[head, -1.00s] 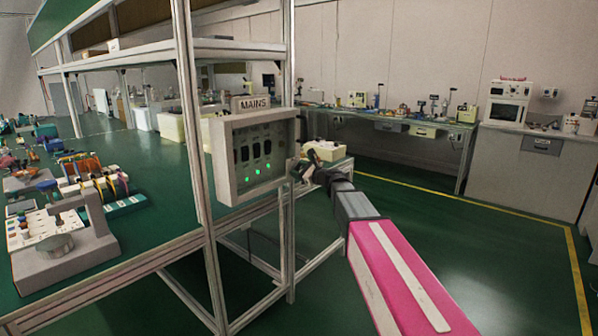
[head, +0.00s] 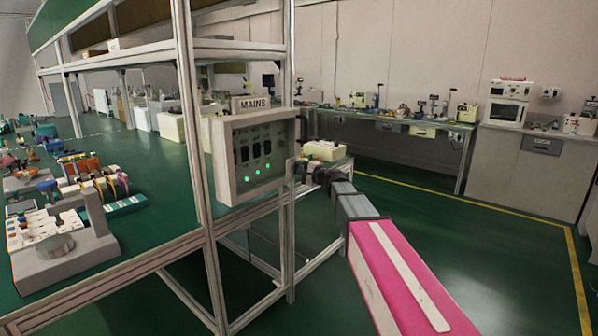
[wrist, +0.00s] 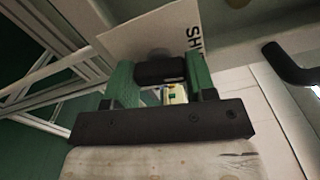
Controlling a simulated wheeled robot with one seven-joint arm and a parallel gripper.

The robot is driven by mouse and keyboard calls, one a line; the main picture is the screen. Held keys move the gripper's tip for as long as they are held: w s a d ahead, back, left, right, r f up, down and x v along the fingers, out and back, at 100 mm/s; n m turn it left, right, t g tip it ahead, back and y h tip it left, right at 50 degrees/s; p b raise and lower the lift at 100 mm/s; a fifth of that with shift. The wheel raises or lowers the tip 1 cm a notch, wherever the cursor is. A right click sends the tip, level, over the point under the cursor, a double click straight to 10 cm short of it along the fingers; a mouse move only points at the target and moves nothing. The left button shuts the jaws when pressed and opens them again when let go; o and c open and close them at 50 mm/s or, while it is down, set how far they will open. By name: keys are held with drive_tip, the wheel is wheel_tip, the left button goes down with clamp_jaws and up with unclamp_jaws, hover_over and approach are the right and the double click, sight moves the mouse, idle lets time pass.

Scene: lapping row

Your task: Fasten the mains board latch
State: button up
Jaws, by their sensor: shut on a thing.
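The mains board (head: 225,160) is a pale grey box on the bench's metal frame, with a MAINS sign (head: 254,103) above it. Dark switches and several green lights show on its front. My gripper (head: 303,170) is at the board's right side, at the far end of my pink and grey arm. In the wrist view its green fingers (wrist: 160,76) are shut on a dark rounded latch handle (wrist: 158,71). A pale plate with partly hidden lettering (wrist: 130,38) lies behind the handle. How the latch sits against the board is hidden in the head view.
A black bent handle (wrist: 290,66) stands to the right in the wrist view. Metal uprights (head: 190,120) stand close left of the board. The green bench (head: 140,215) holds tools and spools. Open green floor (head: 420,225) lies to the right.

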drive_tip(key=shift+n, duration=1.1)
drive_tip(key=o, duration=0.9)
drive_tip(key=shift+o, duration=0.2)
drive_tip(key=v, duration=1)
drive_tip(key=shift+s+d, duration=0.3)
